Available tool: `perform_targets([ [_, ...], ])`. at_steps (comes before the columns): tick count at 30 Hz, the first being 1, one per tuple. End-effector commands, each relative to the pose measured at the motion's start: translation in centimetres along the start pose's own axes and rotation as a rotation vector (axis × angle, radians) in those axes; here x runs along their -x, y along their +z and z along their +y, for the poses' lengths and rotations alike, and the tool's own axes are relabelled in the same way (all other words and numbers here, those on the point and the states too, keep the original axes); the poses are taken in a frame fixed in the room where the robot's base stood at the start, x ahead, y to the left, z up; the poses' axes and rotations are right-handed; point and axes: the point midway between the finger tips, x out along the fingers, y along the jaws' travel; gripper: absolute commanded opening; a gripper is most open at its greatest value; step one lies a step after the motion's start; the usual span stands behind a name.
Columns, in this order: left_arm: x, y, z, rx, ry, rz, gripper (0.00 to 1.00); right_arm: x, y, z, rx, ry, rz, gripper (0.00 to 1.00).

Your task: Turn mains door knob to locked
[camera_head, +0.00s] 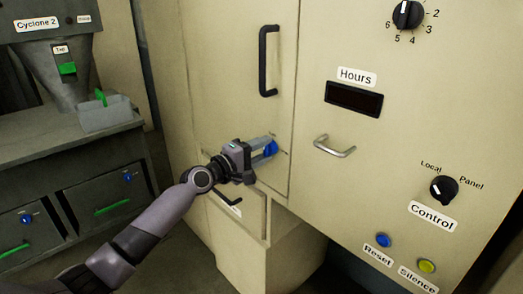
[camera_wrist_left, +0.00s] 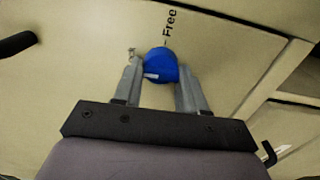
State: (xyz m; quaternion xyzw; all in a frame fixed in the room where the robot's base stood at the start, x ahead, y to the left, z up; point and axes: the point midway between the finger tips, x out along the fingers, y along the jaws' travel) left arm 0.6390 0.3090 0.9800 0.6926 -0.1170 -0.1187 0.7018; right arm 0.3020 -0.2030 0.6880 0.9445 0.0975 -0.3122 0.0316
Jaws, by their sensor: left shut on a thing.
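The mains door knob is blue. It sits low on the beige cabinet door in the head view (camera_head: 270,148), and it also shows in the left wrist view (camera_wrist_left: 161,65). My left gripper (camera_head: 262,148) reaches it from the left, with one grey finger on each side of the knob, shut on it. In the left wrist view the word "Free" is printed beside the knob, with a short mark next to it. A white line shows on the knob's face. Any "locked" label is not readable here. My right gripper is not in view.
A black vertical handle (camera_head: 268,61) is on the door above the knob. To the right are a metal handle (camera_head: 334,147), a Control knob (camera_head: 443,188), and Reset (camera_head: 384,240) and Silence (camera_head: 427,266) buttons.

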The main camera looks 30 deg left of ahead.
Motion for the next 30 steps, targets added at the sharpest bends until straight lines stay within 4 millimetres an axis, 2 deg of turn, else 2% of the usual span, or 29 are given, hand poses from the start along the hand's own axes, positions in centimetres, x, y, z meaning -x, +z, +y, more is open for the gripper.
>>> perform_targets([
  [4,0.0,0.0,0.0,0.007,0.001,0.000,0.00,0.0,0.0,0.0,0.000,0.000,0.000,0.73],
  [5,0.0,0.0,0.0,0.007,0.001,0.000,0.51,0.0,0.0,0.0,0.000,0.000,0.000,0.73],
  [6,0.0,0.0,0.0,0.007,0.001,0.000,0.64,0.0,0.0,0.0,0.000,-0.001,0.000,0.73],
  [18,0.4,0.0,0.0,0.003,0.000,0.000,0.66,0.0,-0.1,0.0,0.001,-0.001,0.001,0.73],
  [30,5.2,0.0,-0.1,0.002,-0.002,-0.001,0.66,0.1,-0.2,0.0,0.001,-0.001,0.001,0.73],
])
